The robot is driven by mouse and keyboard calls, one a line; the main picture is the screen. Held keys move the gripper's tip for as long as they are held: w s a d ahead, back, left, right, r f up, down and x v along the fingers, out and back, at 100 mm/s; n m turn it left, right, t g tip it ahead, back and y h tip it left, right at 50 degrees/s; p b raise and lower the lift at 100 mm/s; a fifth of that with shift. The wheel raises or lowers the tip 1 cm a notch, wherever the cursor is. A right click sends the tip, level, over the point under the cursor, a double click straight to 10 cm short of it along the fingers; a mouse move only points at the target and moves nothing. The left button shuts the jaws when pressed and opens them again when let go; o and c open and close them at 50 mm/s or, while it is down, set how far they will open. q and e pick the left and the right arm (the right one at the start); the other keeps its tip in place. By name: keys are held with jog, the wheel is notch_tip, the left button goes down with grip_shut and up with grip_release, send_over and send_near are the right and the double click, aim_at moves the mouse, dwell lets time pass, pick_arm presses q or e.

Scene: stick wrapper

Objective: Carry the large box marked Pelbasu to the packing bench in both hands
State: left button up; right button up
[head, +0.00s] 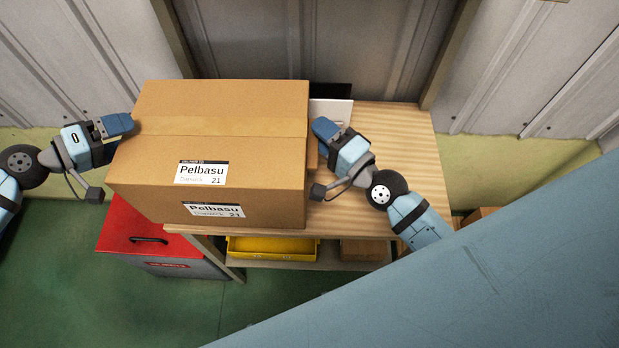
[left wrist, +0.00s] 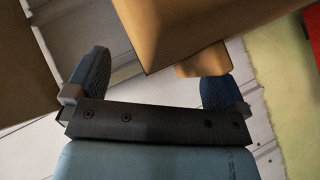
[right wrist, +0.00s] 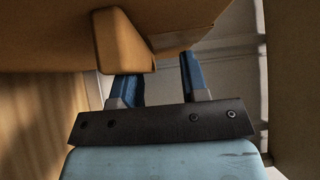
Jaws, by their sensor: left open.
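The large cardboard box marked Pelbasu (head: 225,110) is at a wooden bench (head: 400,150), its left part jutting past the bench's left end. White labels reading Pelbasu 21 show on its top and front. My left gripper (head: 122,124) is at its left side, jaws wide apart. My right gripper (head: 325,130) is at the right side, fingers part way apart; a similar block (right wrist: 122,40) covers one fingertip. Contact there is unclear.
A yellow bin (head: 270,248) sits on the shelf below. A red-topped cabinet (head: 150,243) stands at lower left. Green floor is open in front. A large pale blue surface covers the lower right.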

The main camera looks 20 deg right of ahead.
pick_arm(q)
jog(key=v, duration=0.7)
jog(key=shift+s+a, duration=0.2)
jog(key=shift+a, duration=0.1)
pick_arm(e)
jog(key=r+v, duration=0.1)
jog(key=v, duration=1.1)
jog(key=shift+f, duration=0.4)
